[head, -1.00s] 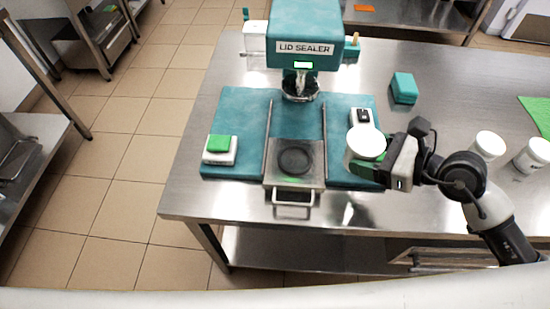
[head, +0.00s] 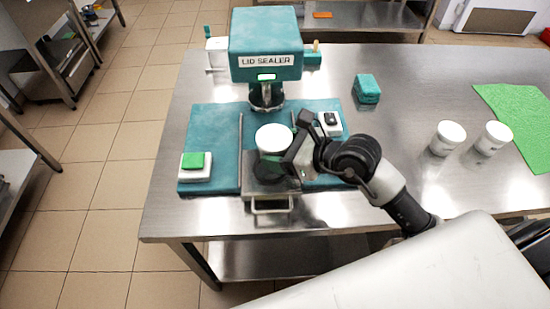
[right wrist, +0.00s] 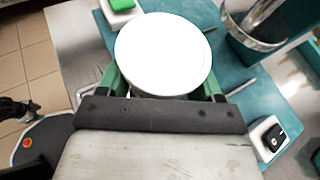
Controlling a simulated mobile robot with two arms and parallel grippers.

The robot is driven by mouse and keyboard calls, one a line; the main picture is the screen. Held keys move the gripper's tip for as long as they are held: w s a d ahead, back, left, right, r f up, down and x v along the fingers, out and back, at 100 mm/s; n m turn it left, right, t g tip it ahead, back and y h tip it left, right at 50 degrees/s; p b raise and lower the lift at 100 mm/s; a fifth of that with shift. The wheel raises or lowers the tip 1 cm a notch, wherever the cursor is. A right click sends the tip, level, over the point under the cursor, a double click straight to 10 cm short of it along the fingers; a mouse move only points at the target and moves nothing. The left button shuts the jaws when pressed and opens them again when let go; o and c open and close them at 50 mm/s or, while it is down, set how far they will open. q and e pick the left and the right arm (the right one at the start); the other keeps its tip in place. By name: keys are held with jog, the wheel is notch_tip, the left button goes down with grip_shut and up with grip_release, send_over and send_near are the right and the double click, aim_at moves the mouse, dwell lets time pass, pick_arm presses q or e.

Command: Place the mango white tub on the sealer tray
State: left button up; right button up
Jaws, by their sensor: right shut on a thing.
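A white tub with a white lid (head: 273,138) is held upright by my right gripper (head: 282,158). In the head view the tub is over the sealer tray (head: 268,187), between the two rails. I cannot tell whether it touches the tray, as the tub and gripper hide most of it. In the right wrist view the lid (right wrist: 166,54) fills the space between the green fingers. Any mango label on the tub is not visible. The teal lid sealer (head: 265,45) stands behind the tray, with its round head above the base.
A green button box (head: 196,163) is left of the tray, and a white box with a black switch (head: 329,123) is at right. Two white tubs (head: 448,138) (head: 492,138), a teal block (head: 367,89) and a green mat (head: 515,115) are further right.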

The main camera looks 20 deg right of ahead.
jog(key=shift+w+a+f, duration=0.35)
jog(key=shift+w+f, duration=0.15)
jog(key=shift+f, duration=1.85)
jog(key=shift+f, duration=0.2)
jog(key=o, duration=1.6)
